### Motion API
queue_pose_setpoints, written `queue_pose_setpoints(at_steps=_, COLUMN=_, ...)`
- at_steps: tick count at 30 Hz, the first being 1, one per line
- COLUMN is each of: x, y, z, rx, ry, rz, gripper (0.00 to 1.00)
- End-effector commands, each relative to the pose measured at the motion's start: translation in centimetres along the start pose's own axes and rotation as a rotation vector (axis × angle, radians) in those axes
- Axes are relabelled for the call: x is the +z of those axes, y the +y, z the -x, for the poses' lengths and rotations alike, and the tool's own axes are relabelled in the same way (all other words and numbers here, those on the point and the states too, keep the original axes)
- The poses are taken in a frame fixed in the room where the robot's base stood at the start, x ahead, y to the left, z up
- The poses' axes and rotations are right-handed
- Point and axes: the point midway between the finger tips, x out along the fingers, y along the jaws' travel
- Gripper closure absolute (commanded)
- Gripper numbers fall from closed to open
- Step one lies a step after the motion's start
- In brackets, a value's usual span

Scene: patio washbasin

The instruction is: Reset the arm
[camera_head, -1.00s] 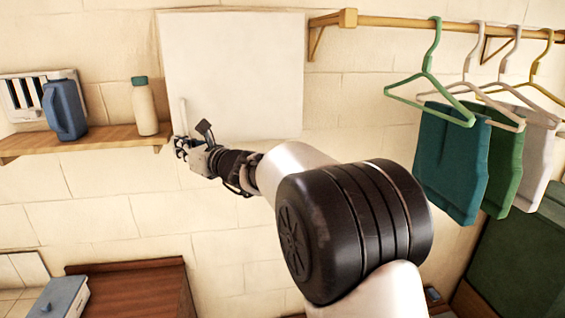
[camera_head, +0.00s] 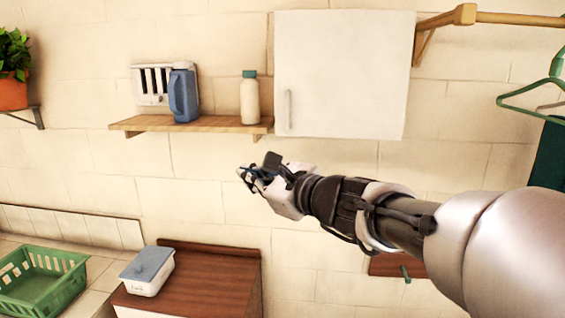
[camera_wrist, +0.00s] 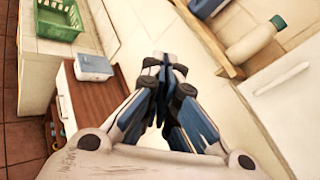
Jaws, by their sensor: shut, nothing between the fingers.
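My gripper (camera_head: 246,177) is shut and empty. In the head view it is in the air in front of the wall, below the right end of the wooden shelf and left of the lower corner of the white cabinet (camera_head: 345,75). My arm reaches to it from the right edge. In the wrist view my gripper (camera_wrist: 163,62) points ahead with its fingers together, between the brown wooden top at left and the shelf at right.
The wooden shelf (camera_head: 190,124) holds a blue jug (camera_head: 184,95) and a cream bottle (camera_head: 249,100). Below stand a lidded box (camera_head: 147,271) on a brown cabinet (camera_head: 215,280) and a green basket (camera_head: 40,280). A green hanger (camera_head: 535,95) hangs at right.

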Motion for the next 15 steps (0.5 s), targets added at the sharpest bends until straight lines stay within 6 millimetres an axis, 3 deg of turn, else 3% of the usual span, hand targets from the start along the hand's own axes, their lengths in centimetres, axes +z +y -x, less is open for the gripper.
queue_pose_setpoints(at_steps=1, x=-1.4, y=2.8, z=1.6, rx=0.055, ry=0.023, rz=0.141, gripper=1.00)
queue_pose_setpoints(at_steps=6, x=-6.7, y=11.1, z=7.6, rx=0.290, ry=0.124, rz=0.639, gripper=1.00)
queue_pose_setpoints(at_steps=12, x=-16.1, y=18.8, z=16.3, rx=0.618, ry=0.248, rz=1.181, gripper=1.00)
queue_pose_setpoints(at_steps=15, x=-21.2, y=21.3, z=21.1, rx=0.804, ry=0.313, rz=1.420, gripper=1.00)
